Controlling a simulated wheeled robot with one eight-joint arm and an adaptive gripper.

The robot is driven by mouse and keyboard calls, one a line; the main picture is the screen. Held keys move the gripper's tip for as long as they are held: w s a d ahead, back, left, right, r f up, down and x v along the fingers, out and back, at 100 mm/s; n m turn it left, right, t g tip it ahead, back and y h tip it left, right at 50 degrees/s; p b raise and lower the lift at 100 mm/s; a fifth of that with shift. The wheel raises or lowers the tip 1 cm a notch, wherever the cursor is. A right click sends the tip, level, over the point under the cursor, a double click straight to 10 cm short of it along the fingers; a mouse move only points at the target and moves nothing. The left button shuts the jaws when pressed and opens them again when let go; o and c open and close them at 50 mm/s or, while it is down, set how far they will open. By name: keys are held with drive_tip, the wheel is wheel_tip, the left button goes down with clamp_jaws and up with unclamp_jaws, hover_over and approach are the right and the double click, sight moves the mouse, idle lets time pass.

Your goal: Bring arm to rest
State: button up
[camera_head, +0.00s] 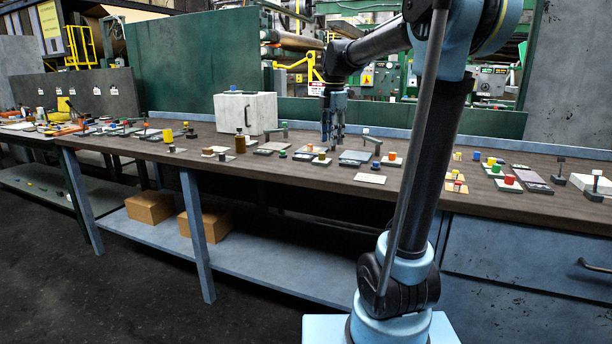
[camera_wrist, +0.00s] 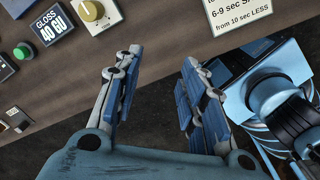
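My gripper (camera_head: 333,130) hangs at the end of my arm over the workbench (camera_head: 250,167), with its fingers pointing down, in the head view. In the wrist view my gripper (camera_wrist: 157,75) is open, its two blue-padded fingers spread apart with nothing between them. Between and beyond the fingers I see the bench's front edge and dark floor. My blue base shows at the right of the wrist view.
A pale case (camera_head: 238,112) stands at the back. Cardboard boxes (camera_head: 149,207) sit on the lower shelf. The aisle floor is clear.

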drive_tip(key=s+d+f+m, duration=0.3)
drive_tip(key=s+f+m, duration=0.4)
drive_tip(key=s, duration=0.3)
drive_tip(key=s+d+f+m+t, duration=0.1)
drive_tip(key=s+d+f+m, duration=0.2)
drive_tip(key=s+f+m, duration=0.5)
drive_tip(key=s+d+f+m, duration=0.4)
drive_tip(key=s+f+m, duration=0.4)
drive_tip(key=s+f, duration=0.2)
drive_tip(key=shift+s+t, duration=0.3)
drive_tip(key=shift+s, duration=0.95)
drive_tip(key=shift+w+d+f, duration=0.1)
drive_tip(key=shift+f, duration=0.05)
drive_tip(key=shift+w+f, duration=0.15)
drive_tip(key=shift+w, duration=0.2)
